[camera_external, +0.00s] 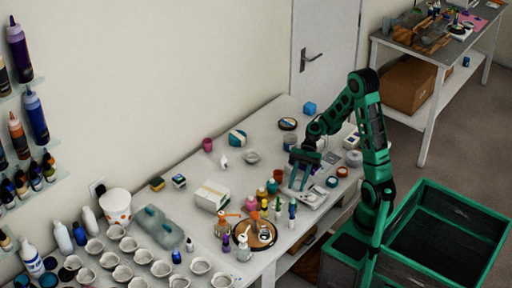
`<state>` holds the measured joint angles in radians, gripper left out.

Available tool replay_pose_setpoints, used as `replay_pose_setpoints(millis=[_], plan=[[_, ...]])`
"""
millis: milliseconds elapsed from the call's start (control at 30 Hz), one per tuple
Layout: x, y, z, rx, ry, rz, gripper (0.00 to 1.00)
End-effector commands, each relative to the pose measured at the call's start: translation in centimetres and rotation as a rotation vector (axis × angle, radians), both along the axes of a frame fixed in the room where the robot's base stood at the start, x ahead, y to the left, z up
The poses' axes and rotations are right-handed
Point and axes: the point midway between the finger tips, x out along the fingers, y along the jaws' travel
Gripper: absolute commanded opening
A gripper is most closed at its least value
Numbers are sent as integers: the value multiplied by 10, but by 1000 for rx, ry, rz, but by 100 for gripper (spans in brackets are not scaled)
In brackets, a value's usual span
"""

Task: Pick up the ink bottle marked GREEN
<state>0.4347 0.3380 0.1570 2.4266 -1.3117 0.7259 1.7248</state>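Several small ink bottles with coloured caps stand in a loose group at the table's front, just right of a round tray (262,246). Their labels are too small to read, so I cannot tell which is marked GREEN. One slim bottle (292,209) stands at the right end of the group. My gripper (298,184) points down over the table, behind and slightly right of these bottles. Its two fingers look apart, with nothing visible between them.
Rows of pale cups (123,273) fill the left front. Coloured jars (272,186) stand close left of my gripper.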

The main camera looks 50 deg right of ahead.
Motion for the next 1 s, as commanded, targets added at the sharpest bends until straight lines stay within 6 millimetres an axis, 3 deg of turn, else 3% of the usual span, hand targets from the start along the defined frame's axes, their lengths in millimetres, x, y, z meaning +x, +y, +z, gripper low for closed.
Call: replay_pose_setpoints(millis=[633,967,1000], plan=[[-26,59,-22,1,1,1,28],[-28,66,-25,0,0,-1,28],[-28,66,-25,0,0,-1,21]])
